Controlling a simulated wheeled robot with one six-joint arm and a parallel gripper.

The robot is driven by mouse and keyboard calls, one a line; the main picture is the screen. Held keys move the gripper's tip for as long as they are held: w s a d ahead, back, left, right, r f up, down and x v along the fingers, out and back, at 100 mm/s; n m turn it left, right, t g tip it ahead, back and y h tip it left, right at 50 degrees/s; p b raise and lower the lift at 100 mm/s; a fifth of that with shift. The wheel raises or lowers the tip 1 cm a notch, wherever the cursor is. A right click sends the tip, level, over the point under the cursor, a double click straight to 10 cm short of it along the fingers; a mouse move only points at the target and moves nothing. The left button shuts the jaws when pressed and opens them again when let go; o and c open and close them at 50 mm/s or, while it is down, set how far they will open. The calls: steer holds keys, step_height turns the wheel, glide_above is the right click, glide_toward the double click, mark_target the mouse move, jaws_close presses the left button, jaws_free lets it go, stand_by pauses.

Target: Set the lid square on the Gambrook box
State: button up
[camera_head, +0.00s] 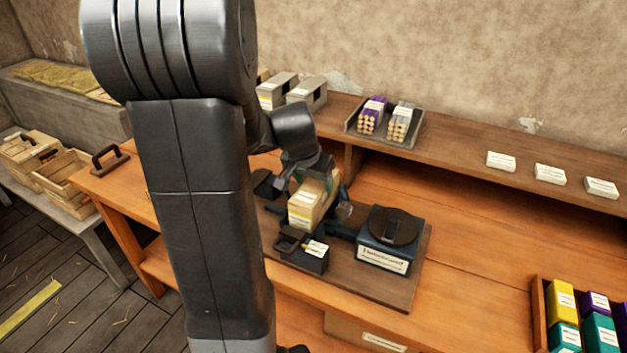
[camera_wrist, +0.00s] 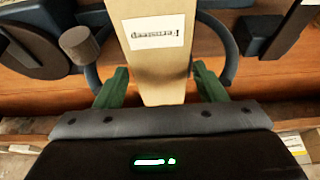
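My gripper (camera_head: 311,184) is down at a cream box (camera_head: 306,208) with a white label, at the handwheel press. Curved dark bars flank the box. The dark press has a round black wheel (camera_head: 394,226) and a label. A dark handled piece (camera_head: 290,240) sits by a small dark labelled block (camera_head: 315,258). I cannot tell which thing is the lid; the box's underside is hidden.
A shelf behind holds grey boxes (camera_head: 308,92), a tray (camera_head: 414,142) of bundles and white cards (camera_head: 550,174). A crate (camera_head: 538,311) of coloured boxes is at right. A brown handled piece (camera_head: 106,160) lies on the bench's left end.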

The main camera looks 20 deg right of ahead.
steer(key=shift+o, duration=1.3)
steer(key=shift+r, duration=0.1)
steer(key=v, duration=1.3)
steer(key=shift+s+r, duration=0.15)
steer(key=shift+r, duration=0.1)
steer(key=shift+a, duration=0.1)
steer(key=shift+r, duration=0.45)
